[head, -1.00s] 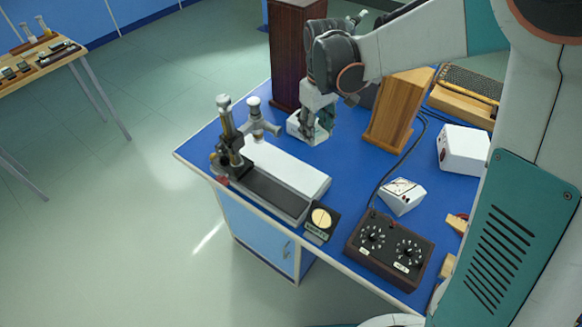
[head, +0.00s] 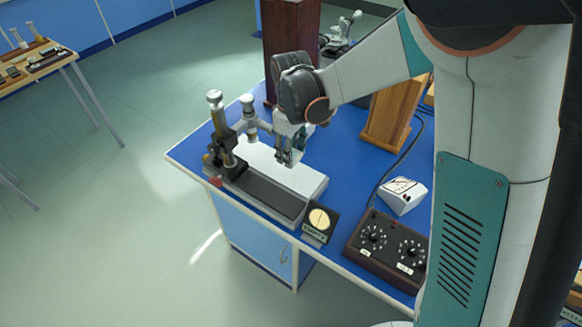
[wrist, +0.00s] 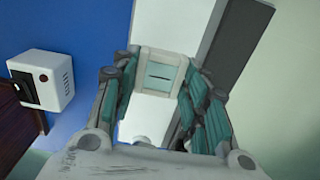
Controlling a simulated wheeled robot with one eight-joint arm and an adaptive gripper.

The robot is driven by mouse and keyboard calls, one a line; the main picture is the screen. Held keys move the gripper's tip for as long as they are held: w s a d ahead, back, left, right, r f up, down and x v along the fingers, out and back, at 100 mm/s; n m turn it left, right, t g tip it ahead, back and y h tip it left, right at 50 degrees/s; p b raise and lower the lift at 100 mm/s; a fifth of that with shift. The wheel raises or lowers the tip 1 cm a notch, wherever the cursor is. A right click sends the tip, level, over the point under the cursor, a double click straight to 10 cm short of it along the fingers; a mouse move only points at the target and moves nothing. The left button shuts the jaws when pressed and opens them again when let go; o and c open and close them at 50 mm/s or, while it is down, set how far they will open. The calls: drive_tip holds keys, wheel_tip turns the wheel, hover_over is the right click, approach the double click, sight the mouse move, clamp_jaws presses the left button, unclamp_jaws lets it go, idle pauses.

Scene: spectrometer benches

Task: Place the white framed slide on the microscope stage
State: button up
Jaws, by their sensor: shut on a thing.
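The white framed slide (wrist: 143,79) shows in the wrist view, with a pale teal centre crossed by a short dark line. My gripper (wrist: 158,85) is shut on it, with a finger at each side. In the head view my gripper (head: 289,158) is above the white slab beside a brass-and-black instrument (head: 222,140); the slide is too small to make out there. A grey microscope-like device (head: 343,33) stands at the back, partly hidden. I cannot clearly make out a microscope stage.
The white slab (head: 270,160) adjoins a dark strip (head: 260,190) on the blue bench (head: 350,150). A white box (wrist: 42,80) shows in the wrist view.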

sight(291, 171)
drive_tip(key=shift+f+b, duration=0.75)
drive_tip(key=shift+f, duration=1.85)
drive_tip(key=shift+f, duration=0.1)
drive_tip(key=o, duration=1.1)
wheel_tip(291, 171, up, 12)
drive_tip(key=p, duration=0.4)
